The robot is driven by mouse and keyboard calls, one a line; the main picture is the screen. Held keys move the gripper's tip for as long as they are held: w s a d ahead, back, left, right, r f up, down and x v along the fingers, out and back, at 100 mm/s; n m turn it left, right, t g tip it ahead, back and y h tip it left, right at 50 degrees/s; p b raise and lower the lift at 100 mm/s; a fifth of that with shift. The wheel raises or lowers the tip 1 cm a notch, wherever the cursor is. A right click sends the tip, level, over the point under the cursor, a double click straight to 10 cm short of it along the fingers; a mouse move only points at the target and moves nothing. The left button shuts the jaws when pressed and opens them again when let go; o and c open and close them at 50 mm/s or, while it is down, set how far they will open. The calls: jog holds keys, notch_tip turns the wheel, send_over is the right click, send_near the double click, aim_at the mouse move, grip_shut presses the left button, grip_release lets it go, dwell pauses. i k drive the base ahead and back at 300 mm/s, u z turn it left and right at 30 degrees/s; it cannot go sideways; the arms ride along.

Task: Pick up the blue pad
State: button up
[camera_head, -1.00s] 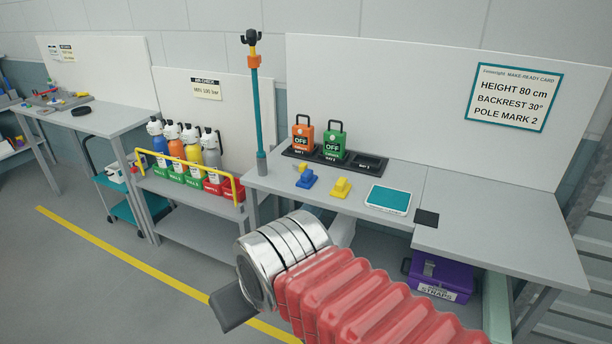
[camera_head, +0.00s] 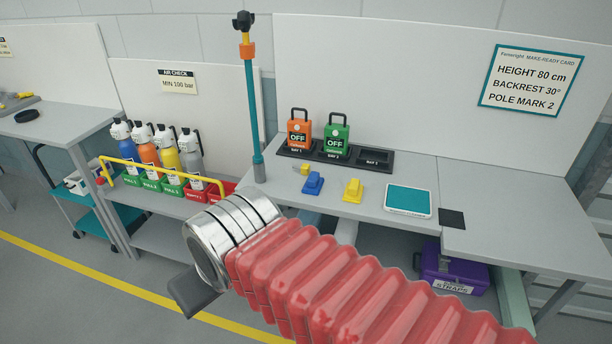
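The blue pad (camera_head: 313,184) is a small blue block with a raised part on top, lying on the grey bench (camera_head: 510,215). A similar yellow pad (camera_head: 352,190) lies to its right, and a small yellow piece (camera_head: 304,170) sits just behind it. My gripper (camera_head: 192,291) shows only as a dark grey part past the silver rings of my red-sleeved arm. It is at the lower left, in front of the bench and well apart from the blue pad. Its fingertips cannot be made out clearly, and I see nothing held.
A teal-topped flat device (camera_head: 408,200) and a dark square (camera_head: 451,219) lie right of the pads. A rack (camera_head: 295,152) with orange and green units stands behind. A teal pole (camera_head: 254,120) rises at the left. Bottles stand behind a yellow rail (camera_head: 150,172).

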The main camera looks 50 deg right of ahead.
aim_at(314, 184)
jog(key=z, duration=0.45)
jog(key=i, duration=1.15)
jog(key=z, duration=0.55)
